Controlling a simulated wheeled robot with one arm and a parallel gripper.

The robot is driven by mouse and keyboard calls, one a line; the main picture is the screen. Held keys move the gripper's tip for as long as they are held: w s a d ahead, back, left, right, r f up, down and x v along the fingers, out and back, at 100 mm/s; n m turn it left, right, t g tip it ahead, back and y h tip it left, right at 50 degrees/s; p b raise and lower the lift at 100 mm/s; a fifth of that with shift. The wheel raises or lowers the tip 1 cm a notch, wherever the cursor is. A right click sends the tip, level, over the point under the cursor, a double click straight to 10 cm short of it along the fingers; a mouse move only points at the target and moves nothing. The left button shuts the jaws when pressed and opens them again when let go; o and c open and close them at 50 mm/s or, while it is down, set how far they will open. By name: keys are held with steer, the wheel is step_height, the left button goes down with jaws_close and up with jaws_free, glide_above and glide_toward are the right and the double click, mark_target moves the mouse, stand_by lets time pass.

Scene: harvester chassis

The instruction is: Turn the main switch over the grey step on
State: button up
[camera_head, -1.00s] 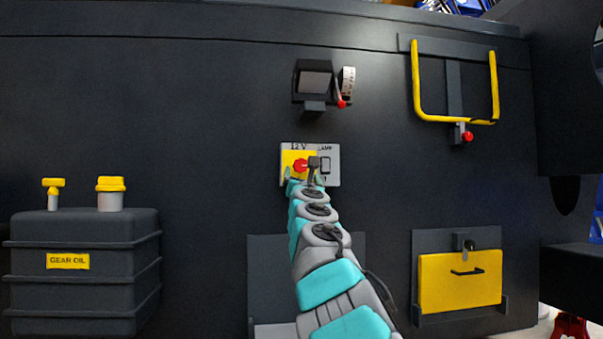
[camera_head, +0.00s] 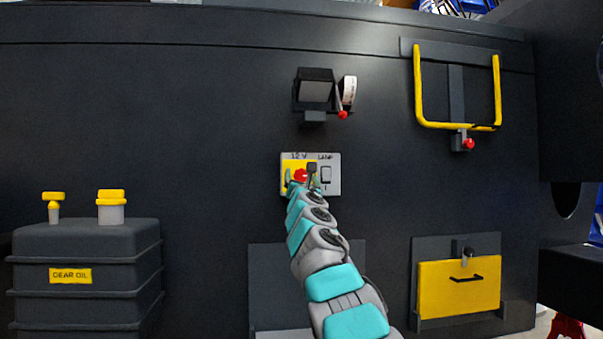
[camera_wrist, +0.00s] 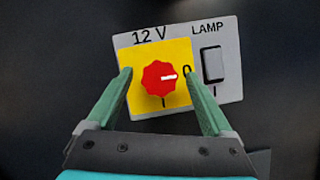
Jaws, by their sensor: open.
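The main switch is a red rotary knob (camera_wrist: 159,78) on a yellow square (camera_head: 289,167) of a grey panel marked "12 V" and "LAMP". In the wrist view its white mark points right, toward the "0"; an "I" mark shows below the knob. My gripper (camera_wrist: 159,80) is open, its two green fingers on either side of the knob, left and right. I cannot tell whether they touch it. In the head view my gripper (camera_head: 302,180) is at the panel and partly covers the knob. The grey step (camera_head: 268,285) is below, partly hidden behind my arm.
A lamp rocker switch (camera_wrist: 212,64) sits right of the knob, close to the right finger. A work lamp (camera_head: 315,90) is above the panel.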

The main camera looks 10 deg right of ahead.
steer(key=shift+w+r, duration=0.1)
steer(key=shift+c, duration=0.2)
jaws_close()
stand_by(0.6)
steer(key=shift+m, duration=0.4)
steer(key=m+h+p, duration=0.1)
steer(key=m, duration=0.1)
steer(key=m+g+h+p, duration=0.1)
steer(key=m, duration=0.2)
steer(key=shift+a+r+h, duration=0.15)
steer(key=shift+r+h, duration=0.05)
steer(key=shift+h, duration=0.2)
steer(key=m+g+h+p, duration=0.1)
steer(key=m, duration=0.2)
steer(key=m+g+p, duration=0.1)
steer(key=m+p, duration=0.1)
steer(key=shift+r+m+h, duration=0.1)
steer(key=shift+m+h, duration=0.3)
steer(key=m+g+p, duration=0.2)
steer(key=m+p, duration=0.2)
steer(key=m, duration=0.1)
steer(key=shift+m+p, duration=0.3)
steer(key=shift+p, duration=0.1)
steer(key=shift+m+g+y+p, duration=0.4)
steer(key=shift+m+g+p, duration=0.4)
steer(key=shift+m+p, duration=0.6)
steer(key=shift+f+m, duration=0.2)
steer(key=shift+m, duration=0.2)
